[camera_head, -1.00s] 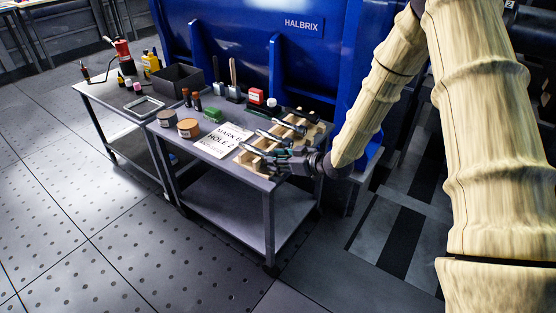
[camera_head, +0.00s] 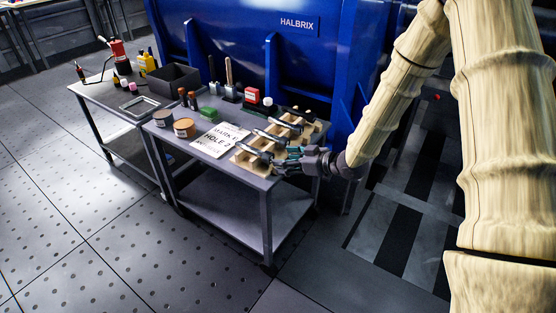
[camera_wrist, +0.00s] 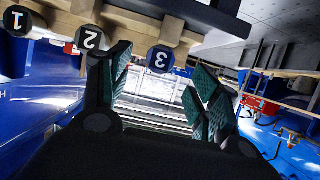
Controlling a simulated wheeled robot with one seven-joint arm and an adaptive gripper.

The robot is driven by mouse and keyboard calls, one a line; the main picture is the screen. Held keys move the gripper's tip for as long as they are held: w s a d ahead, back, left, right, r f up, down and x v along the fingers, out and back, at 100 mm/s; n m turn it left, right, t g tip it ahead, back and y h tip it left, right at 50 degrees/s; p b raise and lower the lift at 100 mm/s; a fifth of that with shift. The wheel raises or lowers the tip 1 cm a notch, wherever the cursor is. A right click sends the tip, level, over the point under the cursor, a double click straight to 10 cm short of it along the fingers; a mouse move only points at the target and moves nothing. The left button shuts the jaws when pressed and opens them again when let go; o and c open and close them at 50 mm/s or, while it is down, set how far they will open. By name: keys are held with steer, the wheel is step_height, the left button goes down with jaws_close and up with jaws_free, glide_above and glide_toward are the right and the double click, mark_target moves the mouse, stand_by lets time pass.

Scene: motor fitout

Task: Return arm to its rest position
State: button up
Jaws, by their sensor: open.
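My gripper (camera_head: 290,161) is at the front right of the workbench, beside the near end of a wooden rack (camera_head: 247,161). It is open with nothing between its fingers. In the wrist view my gripper (camera_wrist: 160,85) shows its two green-padded fingers spread apart. Several dark-handled tools lie across the rack in the head view. Whether a finger touches the rack cannot be told.
A black bin (camera_head: 174,80) stands on the left table. A blue machine (camera_head: 240,45) rises behind. The floor in front is clear.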

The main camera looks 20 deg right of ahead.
steer(key=v, duration=0.7)
steer(key=s+a+f+m+g+h, duration=0.2)
steer(key=s+a+f+m+h, duration=0.1)
steer(key=s+f, duration=0.65)
steer(key=s+a+f+m+g+h, duration=0.25)
steer(key=s+f, duration=0.35)
steer(key=f, duration=0.7)
steer(key=s+a+f+m+g+h, duration=0.1)
steer(key=s+f+g, duration=0.3)
steer(key=s, duration=0.8)
steer(key=s+a+f+m+g+h, duration=0.15)
steer(key=s+f, duration=0.45)
steer(key=s, duration=0.6)
step_height(320, 180, up, 17)
steer(key=p, duration=1.7)
steer(key=shift+d+g, duration=0.4)
steer(key=shift+w, duration=0.1)
